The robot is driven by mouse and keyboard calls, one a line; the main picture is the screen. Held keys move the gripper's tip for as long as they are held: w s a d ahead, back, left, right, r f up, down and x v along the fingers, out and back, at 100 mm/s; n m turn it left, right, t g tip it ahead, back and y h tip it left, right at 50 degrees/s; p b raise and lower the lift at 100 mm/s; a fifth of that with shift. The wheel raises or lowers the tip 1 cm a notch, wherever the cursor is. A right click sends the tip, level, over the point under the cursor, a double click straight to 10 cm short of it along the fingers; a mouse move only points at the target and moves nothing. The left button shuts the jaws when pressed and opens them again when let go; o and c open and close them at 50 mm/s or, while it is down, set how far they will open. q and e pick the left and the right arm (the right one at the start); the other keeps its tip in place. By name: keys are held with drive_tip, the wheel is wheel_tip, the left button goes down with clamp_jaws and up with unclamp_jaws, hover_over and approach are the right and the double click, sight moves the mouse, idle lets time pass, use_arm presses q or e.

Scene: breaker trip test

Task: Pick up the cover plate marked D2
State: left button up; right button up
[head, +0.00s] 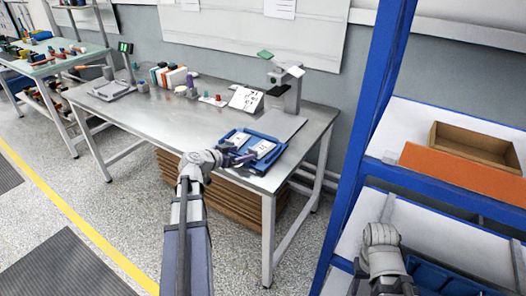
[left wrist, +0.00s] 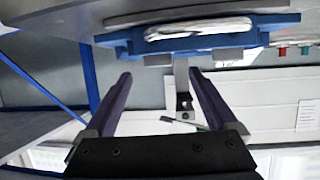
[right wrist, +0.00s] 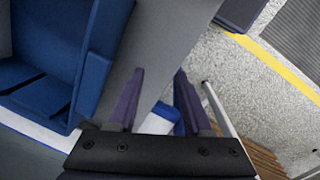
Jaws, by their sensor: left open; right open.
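No D2 marking is legible in any view. A blue tray (head: 276,153) sits at the front right of the metal table, with pale flat pieces (head: 263,148) in it; I cannot tell whether one is the D2 cover plate. My left gripper (head: 238,157) is at the tray's left edge. In the left wrist view, my left gripper (left wrist: 163,85) is open and empty, with the blue tray (left wrist: 115,39) and a white piece (left wrist: 200,28) beyond its fingers. My right gripper (right wrist: 160,88) is open, with nothing held between its fingers, away from the table.
The metal table (head: 165,120) also carries a grey stand (head: 285,90), a printed sheet (head: 245,99) and binders (head: 170,76). A blue-framed shelf (head: 368,90) with a cardboard box (head: 470,145) stands at the right. Blue bins (right wrist: 50,100) are near my right gripper.

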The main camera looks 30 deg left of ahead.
sight(252, 150)
use_arm(q)
drive_tip(key=shift+b+x, duration=1.25)
drive_tip(key=shift+x, duration=2.45)
use_arm(e)
drive_tip(key=shift+f, duration=1.4)
use_arm(q)
drive_tip(key=shift+s+d, duration=0.1)
drive_tip(key=shift+r, duration=0.1)
drive_tip(key=shift+c, duration=0.2)
drive_tip(key=c, duration=1.4)
use_arm(e)
drive_tip(key=shift+r, duration=0.15)
use_arm(q)
wheel_tip(252, 150, up, 10)
drive_tip(key=p, duration=1)
drive_tip(key=shift+r, duration=0.15)
use_arm(e)
wheel_tip(252, 150, up, 10)
